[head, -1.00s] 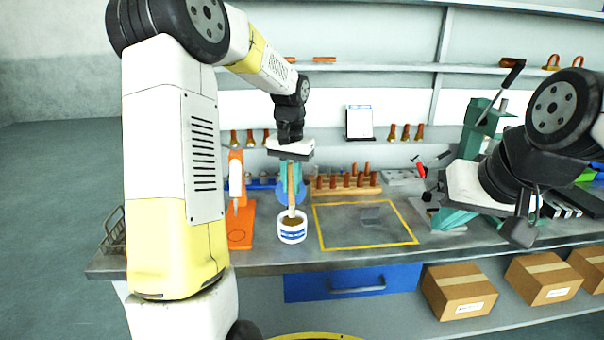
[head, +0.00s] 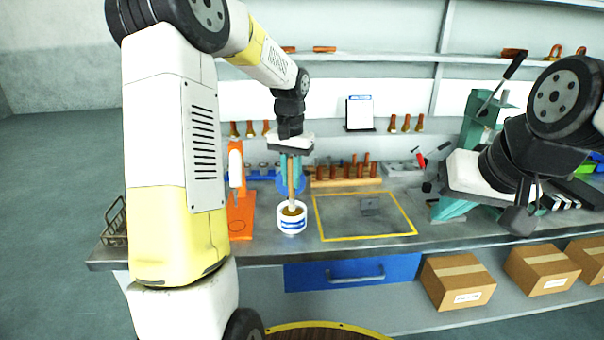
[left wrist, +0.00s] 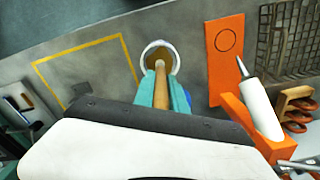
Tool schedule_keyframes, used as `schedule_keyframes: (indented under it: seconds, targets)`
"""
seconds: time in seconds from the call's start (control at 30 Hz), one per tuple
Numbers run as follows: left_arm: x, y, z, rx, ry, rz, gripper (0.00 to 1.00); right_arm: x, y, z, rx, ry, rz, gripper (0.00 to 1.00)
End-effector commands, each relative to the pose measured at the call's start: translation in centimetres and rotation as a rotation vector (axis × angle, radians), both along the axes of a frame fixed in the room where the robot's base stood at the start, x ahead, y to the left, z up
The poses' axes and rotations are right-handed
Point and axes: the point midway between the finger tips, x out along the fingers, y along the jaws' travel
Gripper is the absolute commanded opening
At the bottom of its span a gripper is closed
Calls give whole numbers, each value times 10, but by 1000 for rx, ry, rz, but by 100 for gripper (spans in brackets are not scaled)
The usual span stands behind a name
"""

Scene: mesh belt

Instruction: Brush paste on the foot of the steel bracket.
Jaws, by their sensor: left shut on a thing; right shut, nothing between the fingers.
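My left gripper (head: 290,163) is shut on the wooden handle of a brush (head: 291,188), which points down. The brush's lower end is in the mouth of a white and blue paste pot (head: 292,222) holding brown paste. In the left wrist view the brush handle (left wrist: 161,88) runs from the teal fingers into the pot (left wrist: 159,50); its bristles are hidden.
An orange stand (head: 240,215) with a white bottle is just left of the pot. A wooden rack of copper-coloured fittings (head: 345,183) stands behind the yellow square. A teal press (head: 480,130) is at the right. A wire basket (head: 115,222) is at the left edge.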

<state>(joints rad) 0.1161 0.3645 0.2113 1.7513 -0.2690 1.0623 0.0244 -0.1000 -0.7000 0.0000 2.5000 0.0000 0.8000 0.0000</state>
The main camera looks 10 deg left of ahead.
Motion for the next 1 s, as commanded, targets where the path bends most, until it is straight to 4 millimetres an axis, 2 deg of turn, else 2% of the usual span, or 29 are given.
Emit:
schedule_keyframes:
  seconds: [1.0]
  targets:
    - [0,0,-10,0,0,0,0,0,0,0,0,0,0,0]
